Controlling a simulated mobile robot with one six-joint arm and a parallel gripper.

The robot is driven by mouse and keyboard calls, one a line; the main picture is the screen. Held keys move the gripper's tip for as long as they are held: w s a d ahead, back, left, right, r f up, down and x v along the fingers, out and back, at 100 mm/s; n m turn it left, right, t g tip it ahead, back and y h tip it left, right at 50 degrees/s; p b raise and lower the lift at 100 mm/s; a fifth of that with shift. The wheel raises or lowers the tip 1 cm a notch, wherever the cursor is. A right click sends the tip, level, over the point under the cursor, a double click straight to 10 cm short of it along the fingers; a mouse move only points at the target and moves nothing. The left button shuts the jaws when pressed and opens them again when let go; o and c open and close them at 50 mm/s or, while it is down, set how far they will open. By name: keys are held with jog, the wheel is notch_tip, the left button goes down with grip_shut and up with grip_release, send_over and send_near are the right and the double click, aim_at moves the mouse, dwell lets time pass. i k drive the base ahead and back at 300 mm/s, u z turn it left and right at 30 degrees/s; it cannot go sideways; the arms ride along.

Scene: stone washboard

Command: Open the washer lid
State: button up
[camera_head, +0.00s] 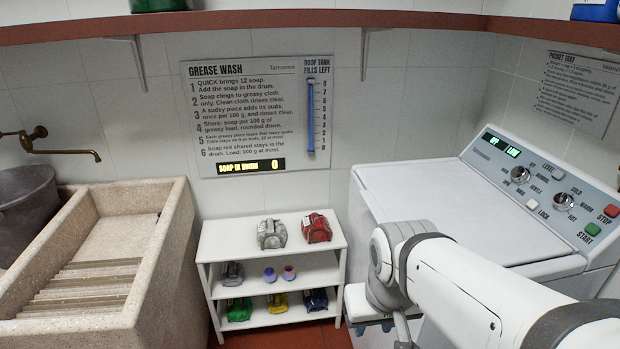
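The washer (590,285) is a white top-loading machine at the right. Its white lid (450,205) lies flat and shut on top. My white arm reaches in from the lower right and covers the lid's front right part and the front edge. My gripper (388,326) hangs at the bottom of the picture, in front of the washer's near left corner and below lid level. Only part of it shows and its fingertips are cut off or hidden, so I cannot tell whether it is open or holds anything.
The washer's control panel (545,185) has a lit display, knobs, a red and a green button. A white shelf (270,250) with several small bags stands left of the washer. A stone washboard sink (150,235) is at the left. A brown wall shelf (250,20) runs above.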

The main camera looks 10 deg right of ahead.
aim_at(463, 205)
jog(key=u, duration=0.45)
jog(key=i, duration=1.3)
jog(key=u, duration=0.1)
jog(key=k, duration=0.45)
jog(key=u, duration=0.1)
